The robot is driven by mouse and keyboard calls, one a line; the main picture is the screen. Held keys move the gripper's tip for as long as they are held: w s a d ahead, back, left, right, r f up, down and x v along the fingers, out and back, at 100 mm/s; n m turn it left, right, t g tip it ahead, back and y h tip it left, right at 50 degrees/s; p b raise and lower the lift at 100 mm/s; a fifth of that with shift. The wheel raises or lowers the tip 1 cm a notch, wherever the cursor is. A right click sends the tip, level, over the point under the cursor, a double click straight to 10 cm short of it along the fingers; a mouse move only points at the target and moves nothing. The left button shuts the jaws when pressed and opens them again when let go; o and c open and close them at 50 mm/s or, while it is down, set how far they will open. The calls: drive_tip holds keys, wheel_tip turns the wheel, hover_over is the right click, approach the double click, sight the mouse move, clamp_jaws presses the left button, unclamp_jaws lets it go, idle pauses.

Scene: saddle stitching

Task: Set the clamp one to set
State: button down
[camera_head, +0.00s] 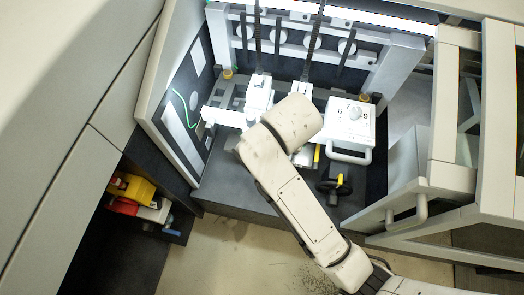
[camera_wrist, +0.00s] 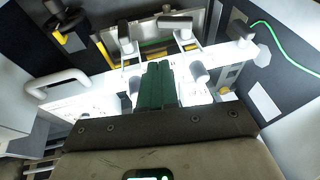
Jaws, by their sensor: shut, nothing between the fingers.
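My gripper (camera_wrist: 158,72) shows in the wrist view as two dark green fingers pressed together, with nothing held. They point at a white bar of the machine (camera_wrist: 210,62). Beyond the fingertips stand clamp-like levers: a middle one with a dark grip (camera_wrist: 175,22), a left one (camera_wrist: 124,38) and a right one with a grey grip (camera_wrist: 240,30). I cannot tell which is clamp one, or whether the fingers touch anything. In the head view my arm covers the gripper and part of the white bar (camera_head: 226,116).
A white box with numbers and a handle (camera_head: 350,122) stands right of my arm. A black handwheel (camera_head: 335,187) is below it. An open white door with a handle (camera_head: 410,212) is at the right. Yellow and red items (camera_head: 136,190) sit on a low left shelf. Floor is clear in front.

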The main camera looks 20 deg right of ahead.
drive_tip(key=x, duration=0.8)
drive_tip(key=a+x, duration=0.1)
drive_tip(key=x, duration=0.3)
drive_tip(key=shift+w+f, duration=0.1)
drive_tip(key=shift+f, duration=0.15)
drive_tip(key=shift+w+a+f, duration=0.15)
drive_tip(key=shift+a+f, duration=0.1)
drive_tip(key=shift+f, duration=0.4)
drive_tip(key=shift+s+d+f+t+y, duration=0.2)
drive_tip(key=shift+f+t+y, duration=0.25)
drive_tip(key=shift+t+y, duration=0.2)
drive_tip(key=shift+d+f+m+t+y, duration=0.1)
drive_tip(key=shift+f+m+t+y, duration=0.3)
drive_tip(key=shift+f+t+y, duration=0.55)
drive_tip(key=shift+f, duration=0.3)
drive_tip(key=shift+r+p, duration=0.85)
drive_tip(key=shift+p, duration=0.2)
